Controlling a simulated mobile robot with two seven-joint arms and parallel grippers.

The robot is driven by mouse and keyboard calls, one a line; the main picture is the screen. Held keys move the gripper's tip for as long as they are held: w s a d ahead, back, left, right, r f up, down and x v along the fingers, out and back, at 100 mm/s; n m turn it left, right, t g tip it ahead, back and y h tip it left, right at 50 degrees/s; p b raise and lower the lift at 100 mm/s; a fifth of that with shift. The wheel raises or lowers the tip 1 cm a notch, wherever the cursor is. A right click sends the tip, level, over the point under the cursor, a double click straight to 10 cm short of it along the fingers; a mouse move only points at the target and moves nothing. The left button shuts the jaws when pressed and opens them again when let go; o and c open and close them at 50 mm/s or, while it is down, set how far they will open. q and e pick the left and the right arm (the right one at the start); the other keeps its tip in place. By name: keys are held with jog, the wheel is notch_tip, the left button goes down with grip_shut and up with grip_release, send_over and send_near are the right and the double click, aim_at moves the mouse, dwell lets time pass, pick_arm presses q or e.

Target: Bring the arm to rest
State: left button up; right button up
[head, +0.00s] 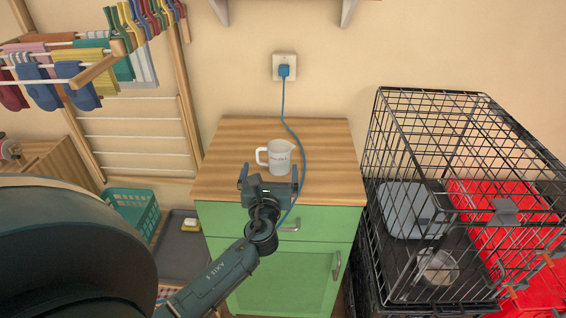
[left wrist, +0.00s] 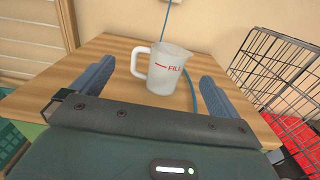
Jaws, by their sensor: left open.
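My left gripper (head: 269,181) is open above the front part of the wooden cabinet top. Its two blue fingers also show in the left wrist view (left wrist: 157,90), spread wide with nothing held between them. A white measuring jug (head: 279,158) stands upright on the cabinet top, just beyond the fingers. In the left wrist view the jug (left wrist: 168,70) shows a red FILL mark, with its handle to the left. I cannot tell the exact gap between fingers and jug. My right gripper is in neither view.
The green cabinet (head: 325,219) has a wooden top with free room around the jug. A blue cord (head: 283,105) runs from the wall socket down past the jug. A black wire crate (head: 372,190) stands right. A green basket (head: 133,207) and grey tray (head: 183,244) lie left.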

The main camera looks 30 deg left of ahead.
pick_arm(q)
jog(key=s+d+f+n+g+h, duration=0.1)
jog(key=s+d+f+n+g, duration=0.15)
jog(key=s+n, duration=0.55)
jog(key=s+d+f+n+g+h, duration=0.2)
jog(key=s+f+n+g, duration=0.25)
jog(key=n, duration=0.45)
jog(key=s+d+n+g+h, duration=0.55)
jog(key=s+d+n, duration=0.5)
jog(key=s, duration=0.35)
jog(key=w+d+f+t+h, duration=0.3)
jog(key=f+t, duration=0.4)
jog(key=f, duration=0.3)
jog(key=shift+w+d+f, duration=0.4)
jog(key=shift+w+d, duration=0.35)
jog(key=shift+d, duration=0.45)
jog(key=shift+h, duration=0.25)
jog(key=shift+c, duration=0.3)
